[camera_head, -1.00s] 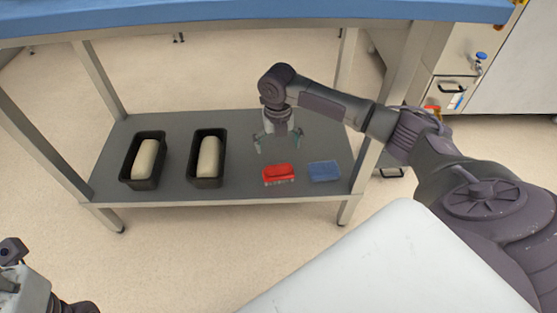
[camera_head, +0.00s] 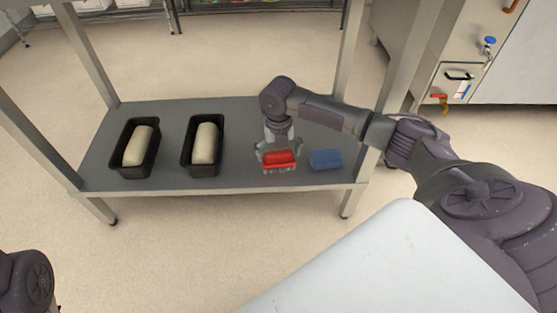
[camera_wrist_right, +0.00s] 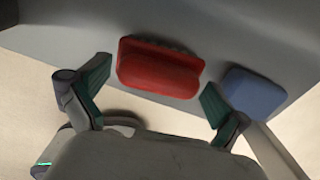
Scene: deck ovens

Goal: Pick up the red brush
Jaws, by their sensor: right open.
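The red brush (camera_head: 279,160) lies on the grey lower shelf (camera_head: 240,175), near its front edge. It also shows in the right wrist view (camera_wrist_right: 158,68). My right gripper (camera_head: 277,155) is at the brush, with its fingers on either side of it. In the right wrist view the gripper (camera_wrist_right: 152,90) is open, with green-padded fingertips apart and the brush between and just beyond them. I cannot tell whether a finger touches the brush. My left gripper is not in view; only part of my left arm shows at the lower left.
A blue block (camera_head: 326,159) lies close to the right of the brush. Two black pans (camera_head: 187,150) (camera_head: 124,160) with pale loaves stand on the shelf to the left. Metal legs (camera_head: 394,80) frame the shelf. The shelf between pans and brush is free.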

